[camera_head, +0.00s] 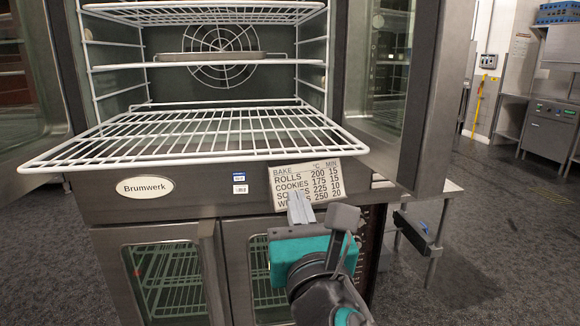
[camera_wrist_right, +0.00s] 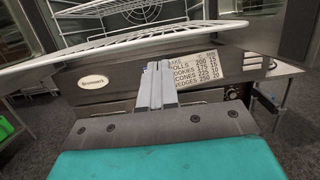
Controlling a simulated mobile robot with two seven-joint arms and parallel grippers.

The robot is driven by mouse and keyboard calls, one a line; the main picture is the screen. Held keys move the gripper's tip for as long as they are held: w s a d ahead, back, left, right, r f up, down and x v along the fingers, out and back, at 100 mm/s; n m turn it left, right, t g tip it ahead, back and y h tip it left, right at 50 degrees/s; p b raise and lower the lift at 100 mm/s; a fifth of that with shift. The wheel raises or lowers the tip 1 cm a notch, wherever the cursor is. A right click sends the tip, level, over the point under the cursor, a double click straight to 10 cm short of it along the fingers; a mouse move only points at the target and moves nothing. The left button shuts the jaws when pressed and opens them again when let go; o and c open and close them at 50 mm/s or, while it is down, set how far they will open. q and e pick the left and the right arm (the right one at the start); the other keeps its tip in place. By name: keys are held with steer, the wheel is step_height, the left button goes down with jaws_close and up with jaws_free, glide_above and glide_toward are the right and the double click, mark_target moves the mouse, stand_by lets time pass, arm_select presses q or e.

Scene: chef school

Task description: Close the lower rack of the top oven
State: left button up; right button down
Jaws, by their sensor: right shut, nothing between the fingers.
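The lower rack (camera_head: 200,146) of the top oven is a white wire shelf. It is pulled far out, and its front edge overhangs the oven's front panel in the head view. It also shows in the right wrist view (camera_wrist_right: 130,45), across the upper part. The top oven (camera_head: 215,75) is open. My right gripper (camera_head: 298,205) is shut and empty. It is in front of the front panel, below the rack's right front corner and over the bake chart. The gripper also shows in the right wrist view (camera_wrist_right: 157,82). My left gripper is not in view.
A middle rack (camera_head: 120,66) above holds a flat pan (camera_head: 210,56). An open glass door (camera_head: 395,90) stands at the right of the oven. A lower oven (camera_head: 165,280) with glass doors is below.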

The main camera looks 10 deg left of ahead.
mark_target(285, 158)
steer(key=x, duration=1)
steer(key=shift+w, duration=0.25)
steer(key=shift+w, duration=0.1)
